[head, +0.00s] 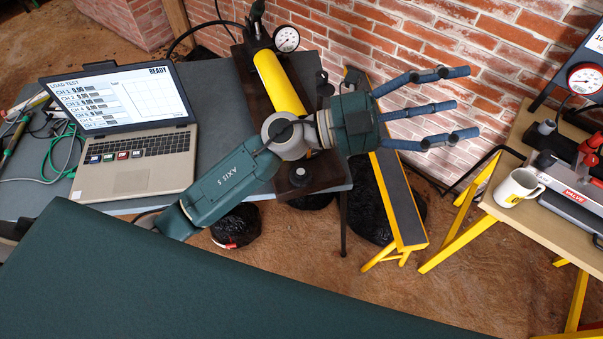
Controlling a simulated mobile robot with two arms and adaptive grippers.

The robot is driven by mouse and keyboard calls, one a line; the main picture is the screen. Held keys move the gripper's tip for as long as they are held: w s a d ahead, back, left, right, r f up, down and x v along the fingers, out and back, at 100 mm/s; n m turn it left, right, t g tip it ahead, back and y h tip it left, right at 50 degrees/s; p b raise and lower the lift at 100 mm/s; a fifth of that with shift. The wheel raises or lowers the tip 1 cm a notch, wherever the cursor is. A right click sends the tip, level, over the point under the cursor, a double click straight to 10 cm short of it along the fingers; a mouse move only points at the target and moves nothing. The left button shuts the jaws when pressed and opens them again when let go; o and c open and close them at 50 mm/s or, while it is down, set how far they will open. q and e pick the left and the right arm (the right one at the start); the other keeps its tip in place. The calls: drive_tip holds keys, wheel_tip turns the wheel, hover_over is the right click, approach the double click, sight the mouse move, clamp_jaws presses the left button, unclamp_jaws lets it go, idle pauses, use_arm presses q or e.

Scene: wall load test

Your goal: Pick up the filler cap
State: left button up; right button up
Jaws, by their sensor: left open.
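I cannot tell for sure which thing is the filler cap. A small round black knob-like part (301,173) sits on the dark board at the near end of the yellow pump cylinder (280,83), partly below my left arm. Another black part (323,87) stands just right of the cylinder. My left gripper (460,103) has its three blue fingers spread and pointing right. It is empty, over the space between the grey table and the right bench, to the right of the pump. My right gripper is not in view.
A laptop (130,125) stands open on the grey table (215,95). A pressure gauge (286,39) rises behind the pump. A yellow-legged trestle (397,195) stands below my gripper. A white mug (518,188) and a red-handled valve unit (577,180) are on the right bench. A brick wall is behind.

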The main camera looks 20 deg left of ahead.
use_arm(q)
wheel_tip(320, 180, down, 5)
drive_tip(key=s+d+m+g+y, duration=0.2)
drive_tip(key=m+g, duration=0.2)
drive_tip(key=g, duration=0.1)
drive_tip(key=g+y+p, duration=0.2)
drive_tip(key=y, duration=1.6)
hover_over(301, 173)
drive_tip(key=f, duration=2.3)
drive_tip(key=shift+w+a, duration=0.1)
drive_tip(key=shift+w, duration=0.25)
drive_tip(key=f+p, duration=0.1)
drive_tip(key=f, duration=0.1)
drive_tip(key=s+f+p, duration=0.1)
drive_tip(key=f, duration=0.1)
drive_tip(key=shift+f, duration=0.4)
drive_tip(key=shift+w+f, duration=0.1)
drive_tip(key=shift+f, duration=0.5)
drive_tip(key=c, duration=1.2)
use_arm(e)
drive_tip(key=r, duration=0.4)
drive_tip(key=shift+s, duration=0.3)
